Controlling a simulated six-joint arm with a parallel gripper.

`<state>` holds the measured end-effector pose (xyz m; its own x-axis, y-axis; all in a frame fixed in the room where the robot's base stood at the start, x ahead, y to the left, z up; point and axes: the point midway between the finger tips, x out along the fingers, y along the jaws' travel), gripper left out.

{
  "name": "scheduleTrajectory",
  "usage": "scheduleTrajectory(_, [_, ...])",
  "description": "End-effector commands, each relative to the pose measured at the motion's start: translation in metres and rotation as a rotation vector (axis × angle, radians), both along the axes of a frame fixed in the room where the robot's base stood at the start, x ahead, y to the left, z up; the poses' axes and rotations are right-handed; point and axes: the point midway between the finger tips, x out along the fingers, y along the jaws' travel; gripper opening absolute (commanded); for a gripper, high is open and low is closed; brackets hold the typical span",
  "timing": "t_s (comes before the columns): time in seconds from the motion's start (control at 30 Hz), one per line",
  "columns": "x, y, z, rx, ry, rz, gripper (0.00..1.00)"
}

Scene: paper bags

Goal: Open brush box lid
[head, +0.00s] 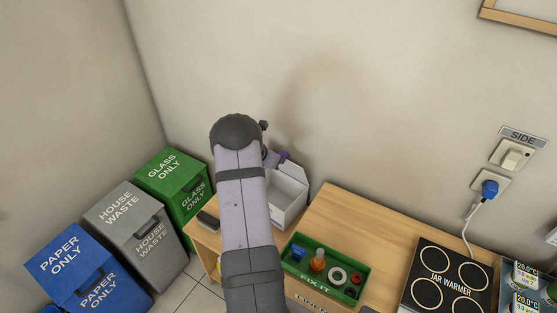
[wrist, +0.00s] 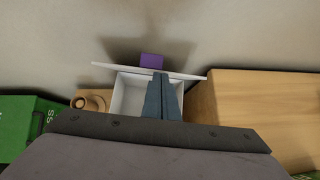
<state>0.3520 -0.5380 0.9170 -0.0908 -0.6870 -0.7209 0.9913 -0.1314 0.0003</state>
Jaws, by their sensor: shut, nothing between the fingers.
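The white brush box (head: 291,213) stands with its top open by the wall, partly hidden behind my arm in the head view. The wrist view shows its pale inner side (wrist: 131,93); no brushes show in the visible part. The white lid (wrist: 110,67) is raised at the back of the box and shows nearly edge-on. A purple piece (wrist: 151,61) sticks up behind the lid's edge. My gripper (wrist: 160,75) is shut and empty, its blue-grey fingers reaching over the box opening with tips at the lid. Whether they touch it I cannot tell.
A green FIX IT tray (head: 291,263) with several small items and a jar warmer (head: 449,279) stand on the wooden counter (head: 355,218). Green (head: 172,182), grey and blue bins stand at the left. A round brown object (wrist: 80,103) is left of the box.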

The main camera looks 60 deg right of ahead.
Motion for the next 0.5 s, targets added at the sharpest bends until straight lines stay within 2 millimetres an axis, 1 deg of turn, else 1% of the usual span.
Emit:
scheduleTrajectory(0.27, [0.0, 0.001, 0.0, 0.0, 0.001, 0.001, 0.0])
scheduleTrajectory(0.37, [0.001, 0.005, -0.002, 0.0, 0.001, 0.001, 0.0])
scheduleTrajectory(0.5, [0.003, 0.016, -0.008, -0.001, 0.001, 0.003, 0.0])
